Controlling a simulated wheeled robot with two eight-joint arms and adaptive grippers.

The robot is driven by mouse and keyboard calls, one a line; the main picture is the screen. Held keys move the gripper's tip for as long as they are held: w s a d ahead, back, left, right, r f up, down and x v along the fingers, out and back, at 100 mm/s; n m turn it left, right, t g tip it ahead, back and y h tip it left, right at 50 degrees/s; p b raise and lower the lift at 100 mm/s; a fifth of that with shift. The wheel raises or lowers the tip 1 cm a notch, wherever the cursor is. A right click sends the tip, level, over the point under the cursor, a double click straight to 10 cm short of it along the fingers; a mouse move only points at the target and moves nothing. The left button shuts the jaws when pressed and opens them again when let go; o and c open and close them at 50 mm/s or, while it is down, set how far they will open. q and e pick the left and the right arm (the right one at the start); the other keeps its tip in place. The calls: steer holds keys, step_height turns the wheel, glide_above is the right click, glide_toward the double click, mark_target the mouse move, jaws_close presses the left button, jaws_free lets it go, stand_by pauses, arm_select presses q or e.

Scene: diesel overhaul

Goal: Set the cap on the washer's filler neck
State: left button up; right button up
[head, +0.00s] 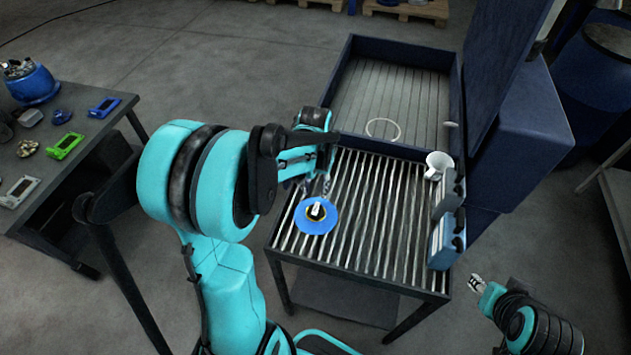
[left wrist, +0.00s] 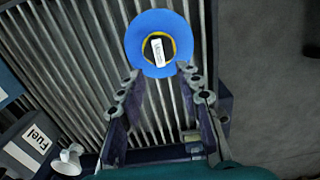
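A blue round disc (head: 305,226) with a yellow ring, a dark middle and a white block on it lies on the slatted table. I take it for the cap. It also shows in the left wrist view (left wrist: 135,44). My left gripper (left wrist: 158,76) is open and empty, with its fingertips spread just short of the disc. In the head view, my left gripper (head: 316,186) is at the disc's far side, partly hidden by the arm. A white cup-like piece (head: 438,163) stands near the washer's front right corner; I cannot tell whether it is the filler neck. My right gripper (head: 476,284) is small, right of the table.
The blue washer (head: 348,75) has its lid raised, with a white ring (head: 382,129) at its front edge. A side table (head: 85,102) at left holds small devices.

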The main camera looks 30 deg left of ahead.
mark_target(316, 208)
arm_select(q)
steer(key=shift+d+f+b, duration=0.2)
steer(key=shift+f+b, duration=0.2)
steer(key=shift+f, duration=0.15)
step_height(316, 208, down, 8)
steer(key=b, duration=0.6)
steer(key=shift+a, duration=0.1)
jaws_close()
